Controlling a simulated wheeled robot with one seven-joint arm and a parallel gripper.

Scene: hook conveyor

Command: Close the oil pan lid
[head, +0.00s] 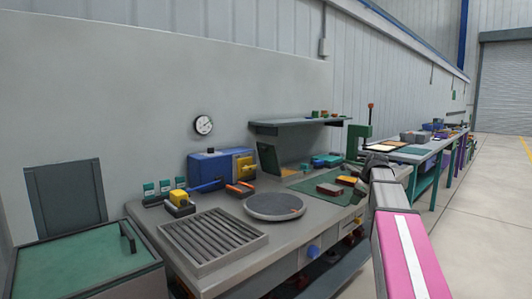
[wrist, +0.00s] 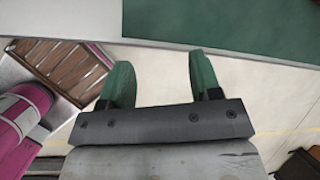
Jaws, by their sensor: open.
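A green-topped box (head: 95,258) with a dark rim and a dark upright bar handle (head: 128,236) stands at the lower left in the head view. A dark grey panel (head: 66,195) stands upright behind it. I cannot tell for sure which of these is the oil pan lid. My gripper (wrist: 160,62) shows in the wrist view with its two green fingers apart and nothing between them. In the head view my arm reaches away on the right side, far from the green-topped box.
A grey workbench (head: 215,281) carries a slatted tray (head: 212,238), a round grey plate (head: 274,207), a blue and yellow machine (head: 222,166) and a shelf. A green mat (wrist: 230,22) lies beyond my fingers in the wrist view. Pale floor (head: 490,220) is clear at right.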

